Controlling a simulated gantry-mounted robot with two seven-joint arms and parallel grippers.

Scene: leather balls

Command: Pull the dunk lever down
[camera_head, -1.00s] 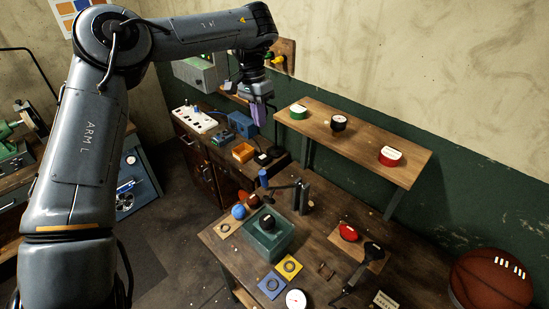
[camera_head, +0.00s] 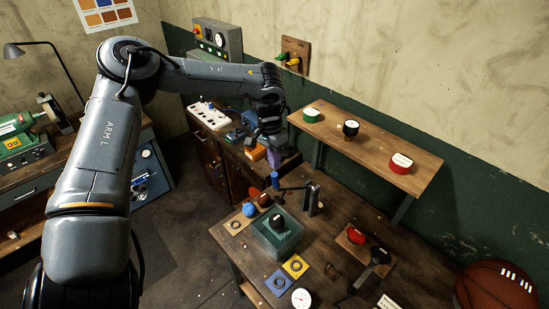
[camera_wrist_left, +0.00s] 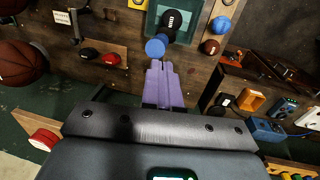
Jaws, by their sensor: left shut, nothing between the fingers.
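The dunk lever has a blue knob (camera_head: 275,180) on a dark arm that runs to a black post (camera_head: 312,199) on the workbench. The knob stands beside the teal tank (camera_head: 277,240), which holds a dark ball (camera_head: 277,221). My left gripper (camera_head: 273,161) has purple fingers, shut and empty, just above the knob in the head view. In the left wrist view the shut fingertips (camera_wrist_left: 159,66) point at the blue knob (camera_wrist_left: 155,48); whether they touch it I cannot tell. My right gripper is not in view.
A blue ball (camera_head: 249,209) and a brown ball (camera_head: 264,199) lie left of the tank. A raised shelf (camera_head: 375,147) carries green, black and red pucks behind. A red ball (camera_head: 356,236), a gauge (camera_head: 301,298) and a large basketball (camera_head: 496,288) are farther right or in front.

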